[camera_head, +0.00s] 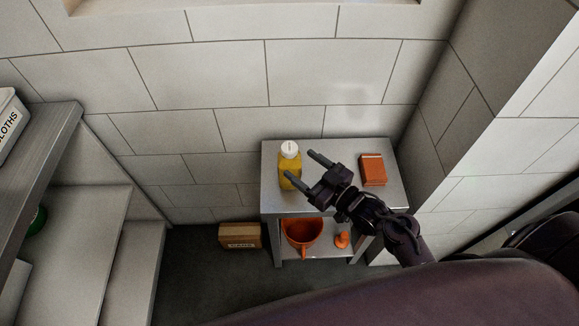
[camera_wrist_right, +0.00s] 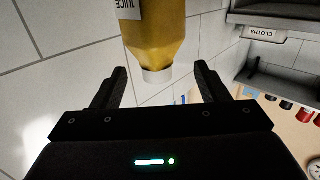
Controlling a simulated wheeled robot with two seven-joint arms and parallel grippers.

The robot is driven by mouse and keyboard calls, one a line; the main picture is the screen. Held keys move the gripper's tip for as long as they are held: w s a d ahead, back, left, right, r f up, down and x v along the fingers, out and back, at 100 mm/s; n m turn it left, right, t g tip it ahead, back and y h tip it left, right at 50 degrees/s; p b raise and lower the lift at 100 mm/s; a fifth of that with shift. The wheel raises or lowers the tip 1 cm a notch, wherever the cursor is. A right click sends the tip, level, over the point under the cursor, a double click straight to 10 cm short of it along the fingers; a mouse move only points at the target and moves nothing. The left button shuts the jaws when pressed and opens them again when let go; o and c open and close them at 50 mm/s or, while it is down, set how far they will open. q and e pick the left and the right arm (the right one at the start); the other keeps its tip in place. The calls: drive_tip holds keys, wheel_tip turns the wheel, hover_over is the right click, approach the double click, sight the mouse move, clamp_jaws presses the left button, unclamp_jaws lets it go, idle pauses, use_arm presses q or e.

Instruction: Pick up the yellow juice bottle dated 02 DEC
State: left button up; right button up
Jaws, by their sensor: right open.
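A yellow juice bottle (camera_head: 290,165) with a white cap stands upright on the left part of a small grey table (camera_head: 333,150). My right gripper (camera_head: 300,166) is open and empty, just right of the bottle, its fingers pointing toward it. One finger overlaps the bottle's lower part in the head view; I cannot tell whether they touch. In the right wrist view the bottle (camera_wrist_right: 156,38) appears upside down, beyond and between the open fingers (camera_wrist_right: 160,72). Part of its label reads "JUICE"; no date is readable. My left gripper is not in view.
An orange box (camera_head: 372,170) lies on the table's right side, near my right wrist. An orange bucket (camera_head: 300,232) and a small orange item (camera_head: 342,240) sit on the lower shelf. A cardboard box (camera_head: 240,235) is on the floor. Tiled walls close in behind and right.

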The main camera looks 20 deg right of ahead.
sight(285, 148)
drive_tip(key=shift+w+r+y, duration=0.1)
drive_tip(key=shift+r+y, duration=0.1)
drive_tip(key=shift+y, duration=0.1)
drive_tip(key=shift+w+a+r, duration=0.1)
drive_tip(key=shift+w+a, duration=0.1)
drive_tip(key=shift+w, duration=0.1)
drive_tip(key=x, duration=0.2)
drive_tip(key=p+x, duration=0.1)
drive_tip(key=x, duration=0.1)
drive_tip(key=p+x, duration=0.1)
drive_tip(key=x, duration=0.1)
drive_tip(key=shift+w+d+r, duration=0.1)
drive_tip(key=shift+w+d, duration=0.05)
drive_tip(key=shift+w, duration=0.4)
drive_tip(key=shift+s, duration=0.1)
clamp_jaws()
